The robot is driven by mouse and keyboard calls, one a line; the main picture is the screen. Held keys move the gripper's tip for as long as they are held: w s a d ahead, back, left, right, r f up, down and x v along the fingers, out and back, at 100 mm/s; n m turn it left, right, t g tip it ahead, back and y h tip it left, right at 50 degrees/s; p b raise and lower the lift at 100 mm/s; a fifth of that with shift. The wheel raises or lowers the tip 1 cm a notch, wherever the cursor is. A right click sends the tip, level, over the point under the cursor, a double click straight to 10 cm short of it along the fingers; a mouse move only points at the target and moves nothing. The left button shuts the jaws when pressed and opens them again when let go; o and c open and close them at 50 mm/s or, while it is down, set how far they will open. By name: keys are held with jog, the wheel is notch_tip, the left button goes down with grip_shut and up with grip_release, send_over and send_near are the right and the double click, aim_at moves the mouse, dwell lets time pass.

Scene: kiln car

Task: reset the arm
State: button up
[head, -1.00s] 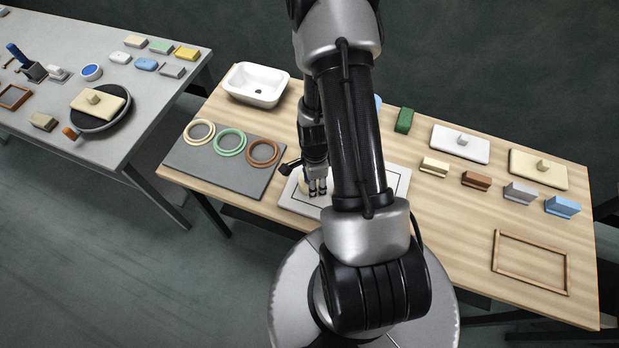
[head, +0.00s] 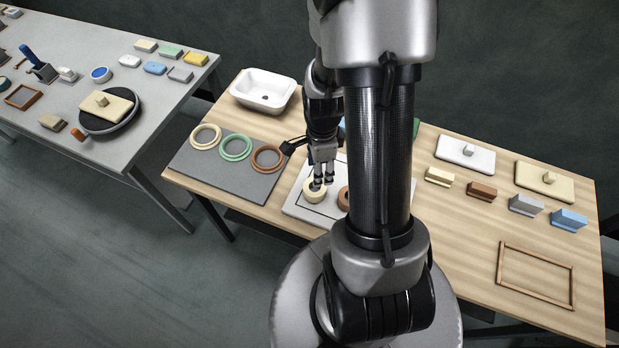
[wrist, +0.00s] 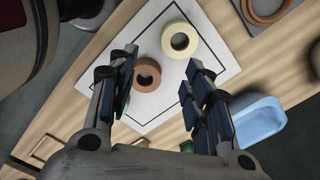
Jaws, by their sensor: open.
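My gripper (head: 322,178) is open and empty above the wooden table (head: 460,245), over the white board with a dark outline (head: 303,206). In the wrist view its two fingers (wrist: 158,92) stand apart with nothing between their tips. A cream ring (head: 313,194) lies on the board just below the fingers; it also shows in the wrist view (wrist: 192,40). A brown ring (wrist: 137,76) lies beside it on the board, partly hidden by my arm in the head view.
A grey mat (head: 205,175) with cream, green and brown larger rings lies left of the board. A white basin (head: 263,105) stands behind it. A blue tray (wrist: 258,122) shows in the wrist view. Lidded plates, coloured blocks and a wooden frame (head: 535,244) occupy the right side.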

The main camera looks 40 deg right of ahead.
jog(key=shift+r, duration=0.15)
jog(key=a+r+n+t+b, duration=0.3)
jog(key=a+r+n+b, duration=0.2)
jog(key=a+r+n, duration=0.6)
jog(key=s+a+r+n+t+b, duration=0.1)
jog(key=s+a+r+n+b, duration=0.2)
jog(key=n, duration=0.9)
jog(key=shift+s+a+r+t+b, duration=0.35)
jog(key=shift+s+a+r, duration=0.6)
jog(key=shift+s+r, duration=1.5)
jog(key=shift+s+f, duration=0.45)
jog(key=shift+f, duration=0.05)
